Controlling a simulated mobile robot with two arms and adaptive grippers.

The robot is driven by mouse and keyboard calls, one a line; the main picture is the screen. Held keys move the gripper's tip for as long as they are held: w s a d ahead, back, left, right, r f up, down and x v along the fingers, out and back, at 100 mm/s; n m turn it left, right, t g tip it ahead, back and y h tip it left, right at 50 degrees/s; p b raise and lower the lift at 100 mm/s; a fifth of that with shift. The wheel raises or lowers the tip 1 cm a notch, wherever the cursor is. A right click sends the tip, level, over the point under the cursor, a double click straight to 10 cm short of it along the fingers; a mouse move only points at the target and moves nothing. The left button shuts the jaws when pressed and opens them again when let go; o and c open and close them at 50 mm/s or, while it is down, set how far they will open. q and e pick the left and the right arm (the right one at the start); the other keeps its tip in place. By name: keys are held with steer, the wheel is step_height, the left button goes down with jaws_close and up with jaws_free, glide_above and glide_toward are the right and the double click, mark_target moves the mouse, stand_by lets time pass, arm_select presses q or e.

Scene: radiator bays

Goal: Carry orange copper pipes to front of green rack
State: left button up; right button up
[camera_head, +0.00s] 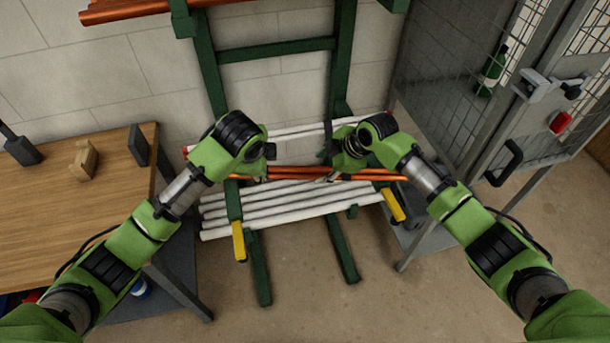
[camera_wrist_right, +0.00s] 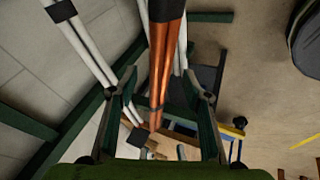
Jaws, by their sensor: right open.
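Orange copper pipes (camera_head: 294,172) lie level in a bundle across the front of the green rack (camera_head: 207,78), above its lower white pipes. In the right wrist view the copper pipes (camera_wrist_right: 163,75) run lengthwise between the fingers, with a dark band around them. My right gripper (camera_head: 332,172) is open, its fingers (camera_wrist_right: 165,98) on either side of the bundle. My left gripper (camera_head: 263,174) is at the bundle's left part. Its fingertips are small and partly hidden, so I cannot tell whether it grips. More copper pipes (camera_head: 125,11) rest high on the rack.
White pipes (camera_head: 290,207) fill the lower rack, whose arms have yellow tips (camera_head: 239,241). A wooden workbench (camera_head: 70,205) stands close on the left. A wire-mesh cage (camera_head: 440,80) with a grey frame stands on the right. Floor in front of the rack is clear.

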steer(key=v, duration=0.7)
stand_by(0.3)
